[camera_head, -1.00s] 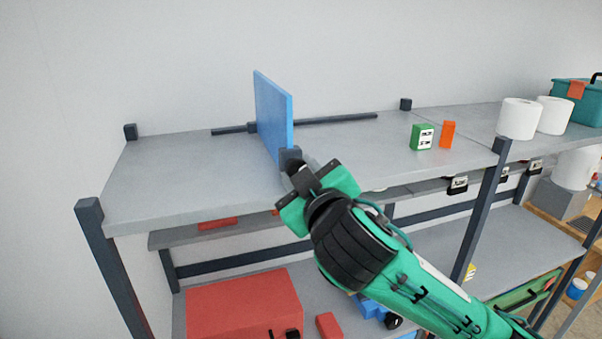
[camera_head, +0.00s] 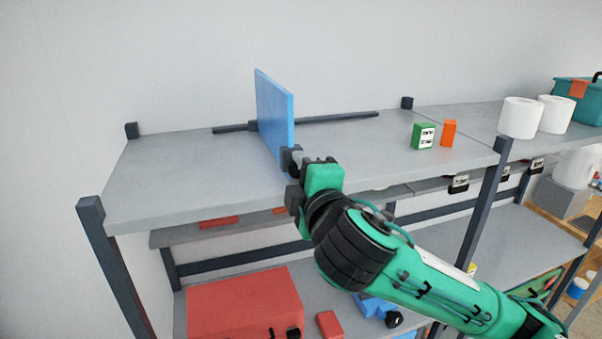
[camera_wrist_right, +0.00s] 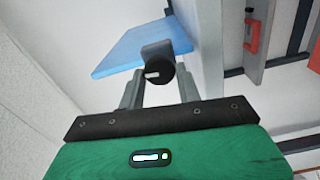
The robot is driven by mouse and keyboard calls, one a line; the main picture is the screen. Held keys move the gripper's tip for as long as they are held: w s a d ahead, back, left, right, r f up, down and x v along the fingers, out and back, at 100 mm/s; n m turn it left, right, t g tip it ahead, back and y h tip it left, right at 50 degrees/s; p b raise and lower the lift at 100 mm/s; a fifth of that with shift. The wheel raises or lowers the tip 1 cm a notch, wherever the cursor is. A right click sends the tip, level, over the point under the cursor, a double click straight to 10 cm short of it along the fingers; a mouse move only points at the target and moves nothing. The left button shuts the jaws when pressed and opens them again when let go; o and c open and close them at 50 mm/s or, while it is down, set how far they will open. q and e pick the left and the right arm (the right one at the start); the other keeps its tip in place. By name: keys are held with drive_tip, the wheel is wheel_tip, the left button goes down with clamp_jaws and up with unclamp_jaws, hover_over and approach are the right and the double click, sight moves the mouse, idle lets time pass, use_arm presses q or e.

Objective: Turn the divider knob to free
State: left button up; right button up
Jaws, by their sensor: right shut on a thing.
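The divider is an upright blue panel (camera_head: 272,112) on the top shelf, also visible in the right wrist view (camera_wrist_right: 120,50). Its dark clamp block (camera_head: 290,157) sits at the shelf's front edge. In the right wrist view the round black divider knob (camera_wrist_right: 158,75), with a short white mark, lies between the fingers. My right gripper (camera_head: 297,176) is shut on the knob; it also shows in the right wrist view (camera_wrist_right: 159,90). In the head view the gripper hides the knob. My left gripper is not in view.
A dark rail (camera_head: 335,118) runs along the back of the top shelf (camera_head: 180,175). A green box (camera_head: 422,136), an orange box (camera_head: 449,133) and paper rolls (camera_head: 519,118) stand to the right. A red case (camera_head: 240,308) sits below. The shelf beside the panel is bare.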

drive_tip(key=shift+n, duration=0.6)
drive_tip(key=shift+f, duration=0.1)
drive_tip(key=o, duration=1)
drive_tip(key=shift+c, duration=0.2)
drive_tip(key=shift+s, duration=0.1)
drive_tip(key=b+v, duration=1.3)
drive_tip(key=shift+s, duration=0.35)
drive_tip(key=shift+d, duration=0.1)
